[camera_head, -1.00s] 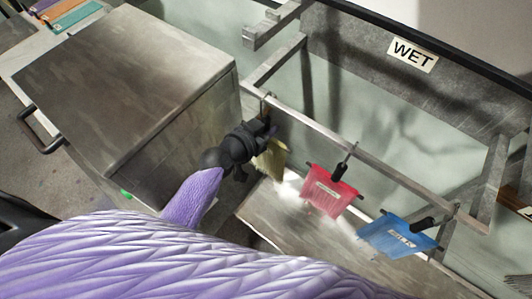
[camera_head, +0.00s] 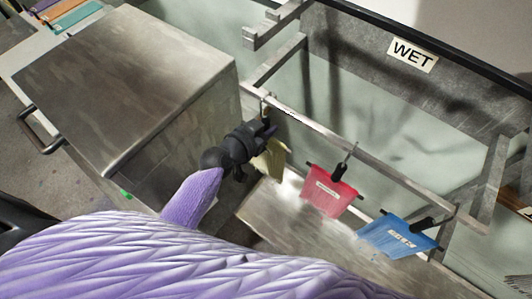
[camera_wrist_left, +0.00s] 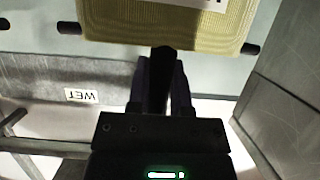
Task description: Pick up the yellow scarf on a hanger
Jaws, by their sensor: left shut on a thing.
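The yellow scarf on a hanger (camera_head: 270,158) hangs at the left end of the metal rail, partly hidden behind my left gripper (camera_head: 266,134). In the left wrist view the scarf (camera_wrist_left: 165,22) fills the top, with black bar ends sticking out on both sides and a white label cut off by the edge. My left gripper (camera_wrist_left: 160,88) is shut on the dark stem of its hanger. Whether the hook still touches the rail is hard to tell. My right gripper is not in view.
A red scarf (camera_head: 328,193) and a blue scarf (camera_head: 396,237) hang to the right along the same metal rail (camera_head: 360,158). A large metal box (camera_head: 130,85) stands to the left. A WET sign (camera_head: 412,55) is on the back panel.

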